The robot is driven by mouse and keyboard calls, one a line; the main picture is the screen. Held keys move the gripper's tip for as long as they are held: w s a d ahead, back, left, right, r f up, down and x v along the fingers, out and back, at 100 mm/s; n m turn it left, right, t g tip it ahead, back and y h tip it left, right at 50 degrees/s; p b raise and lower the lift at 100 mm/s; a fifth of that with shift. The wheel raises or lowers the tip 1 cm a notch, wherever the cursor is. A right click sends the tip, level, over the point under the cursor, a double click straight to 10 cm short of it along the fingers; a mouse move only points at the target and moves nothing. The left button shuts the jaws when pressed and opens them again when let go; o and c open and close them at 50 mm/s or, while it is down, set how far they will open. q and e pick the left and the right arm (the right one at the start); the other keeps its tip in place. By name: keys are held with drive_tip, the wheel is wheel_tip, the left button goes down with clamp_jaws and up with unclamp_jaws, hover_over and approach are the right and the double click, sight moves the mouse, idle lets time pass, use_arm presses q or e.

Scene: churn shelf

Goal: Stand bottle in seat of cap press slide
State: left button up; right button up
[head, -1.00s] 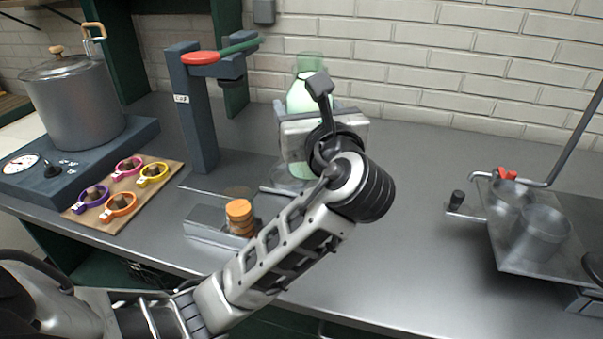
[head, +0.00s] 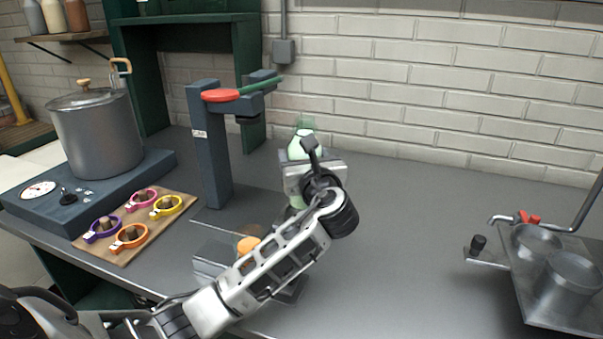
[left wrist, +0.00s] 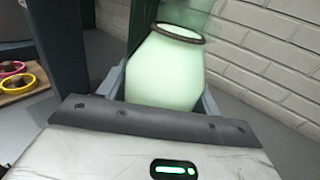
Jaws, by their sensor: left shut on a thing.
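My left gripper (head: 312,172) is shut on a pale green bottle (head: 300,147) with a clear green upper part. In the left wrist view the bottle (left wrist: 165,72) stands between the fingers, its dark neck ring and clear top showing. The cap press (head: 212,150), a dark blue-grey column with a red and green lever, stands left of the bottle. The press slide (head: 215,262) lies at the front, partly covered by my left arm, and its seat cannot be made out. My right gripper is out of view.
An orange-topped jar (head: 247,244) is close behind my forearm. A wooden board (head: 118,257) with several coloured rings and a large pot (head: 97,135) are at left. A metal tray (head: 535,302) with two cups is at right. The middle-right counter (head: 410,240) is clear.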

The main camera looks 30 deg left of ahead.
use_arm(q)
drive_tip(key=f, duration=0.3)
drive_tip(key=shift+w+a+f, duration=0.15)
drive_tip(key=shift+w+a, duration=0.15)
drive_tip(key=shift+a, duration=0.05)
drive_tip(key=shift+s+f, duration=0.1)
drive_tip(key=shift+f, duration=0.25)
drive_tip(key=o, duration=1.6)
